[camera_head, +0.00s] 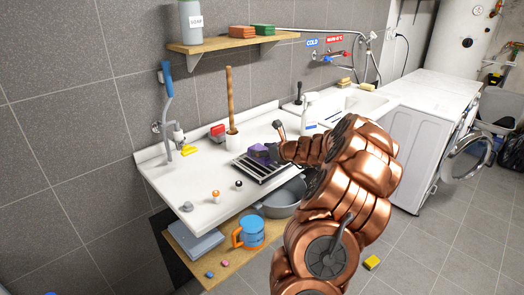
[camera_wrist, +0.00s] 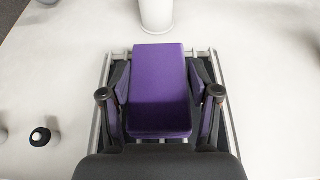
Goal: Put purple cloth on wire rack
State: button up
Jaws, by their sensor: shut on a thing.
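The purple cloth (camera_wrist: 160,88) is a folded, block-like piece between the two fingers of my gripper (camera_wrist: 160,106) in the wrist view. The gripper is shut on it. In the head view the cloth (camera_head: 259,151) shows at the tip of my arm, over the wire rack (camera_head: 262,172). The rack has light metal side rails (camera_wrist: 105,72) and a dark middle, and it lies on the white counter. The cloth is within the rack's outline as seen from the wrist. I cannot tell whether it touches the rack, as my gripper hides its near end.
A white pot (camera_head: 232,140) with a wooden handle stands just behind the rack. A white spray bottle (camera_head: 309,114) stands to the right. Small knobs (camera_head: 215,196) lie at the counter's front left. A grey basin (camera_head: 285,199) sits below. The counter left of the rack is mostly clear.

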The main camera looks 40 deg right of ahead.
jog(key=shift+f, duration=0.15)
jog(key=o, duration=1.1)
jog(key=shift+c, duration=0.2)
jog(key=shift+r, duration=0.2)
jog(key=b+v, duration=0.1)
jog(key=v, duration=1.1)
